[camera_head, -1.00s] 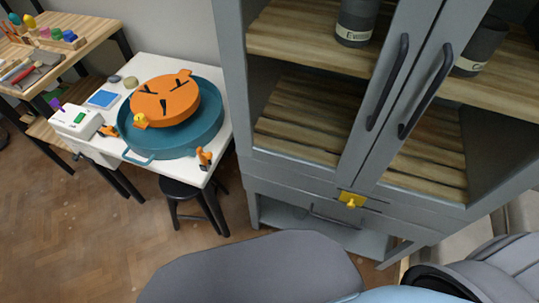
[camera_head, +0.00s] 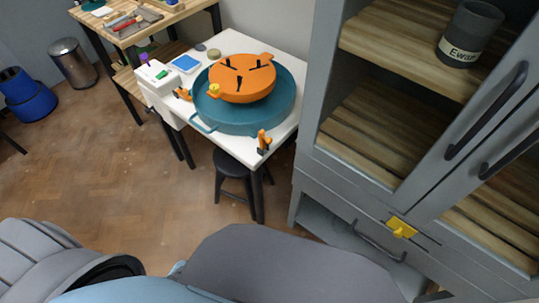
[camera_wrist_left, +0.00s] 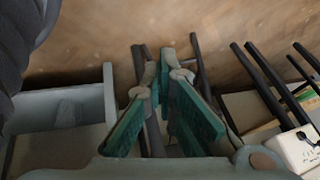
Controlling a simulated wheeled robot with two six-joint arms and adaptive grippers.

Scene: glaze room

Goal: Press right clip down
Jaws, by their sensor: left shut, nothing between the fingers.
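The right clip (camera_head: 264,141) is a small orange clip standing at the front right of a white table (camera_head: 287,128), beside a round teal basin (camera_head: 240,119). A similar orange left clip (camera_head: 182,94) is at the basin's left. An orange disc (camera_head: 243,80) with dark slots lies on the basin. My left gripper (camera_wrist_left: 160,76) shows only in the left wrist view, shut and empty, with green finger pads. No clip can be made out near it there. My right gripper is in neither current view.
A grey glass-door cabinet (camera_head: 308,110) with a yellow latch (camera_head: 401,227) stands right of the table. A black stool (camera_head: 232,163) is under the table. A wooden workbench (camera_head: 177,15) stands behind left. The floor in front is clear.

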